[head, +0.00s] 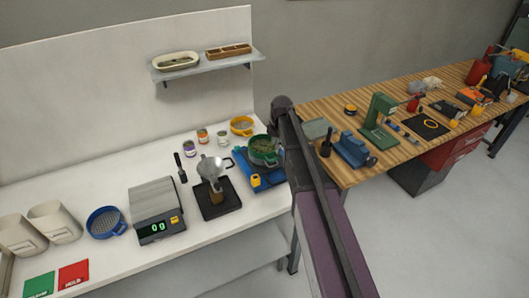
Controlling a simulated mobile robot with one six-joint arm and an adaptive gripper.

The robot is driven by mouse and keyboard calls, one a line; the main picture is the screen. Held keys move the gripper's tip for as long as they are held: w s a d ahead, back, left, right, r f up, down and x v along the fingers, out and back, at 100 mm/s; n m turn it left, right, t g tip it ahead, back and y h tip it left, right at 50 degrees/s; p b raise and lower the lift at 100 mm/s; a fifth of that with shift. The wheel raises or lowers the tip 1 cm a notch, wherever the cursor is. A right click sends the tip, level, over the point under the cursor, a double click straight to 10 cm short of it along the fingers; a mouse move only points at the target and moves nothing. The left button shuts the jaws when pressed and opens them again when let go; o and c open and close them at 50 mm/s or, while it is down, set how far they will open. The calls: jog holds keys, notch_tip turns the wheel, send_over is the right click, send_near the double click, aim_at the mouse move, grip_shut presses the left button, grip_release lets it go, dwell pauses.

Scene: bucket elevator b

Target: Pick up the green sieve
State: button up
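The green sieve (256,158) is a round rimmed bowl at the right end of the white bench. It sits on a blue device with a yellow panel (263,180). Something grey-green shows inside it. My dark and purple arm crosses the picture just right of the sieve and may cover its right edge. My gripper is not visible, so its opening and its distance from the sieve cannot be seen.
A yellow sieve (241,125), small jars (203,136) and a metal funnel on a black stand (216,196) are near the green one. A scale (157,209) and a blue sieve (106,222) stand further left. A wooden workbench (317,106) with tools is at right.

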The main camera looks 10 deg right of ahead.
aim_at(272, 160)
notch_tip(272, 160, down, 6)
jog(key=w+b, duration=0.1)
jog(key=b, duration=0.5)
jog(key=shift+a+f, duration=0.2)
jog(key=shift+f, duration=0.05)
jog(key=shift+f, duration=0.1)
jog(key=f+b, duration=0.3)
jog(key=w+f+b, duration=0.1)
jog(key=f+b, duration=0.1)
jog(key=shift+a, duration=0.3)
jog(key=shift+s+r, duration=0.1)
dwell(0.7)
grip_shut()
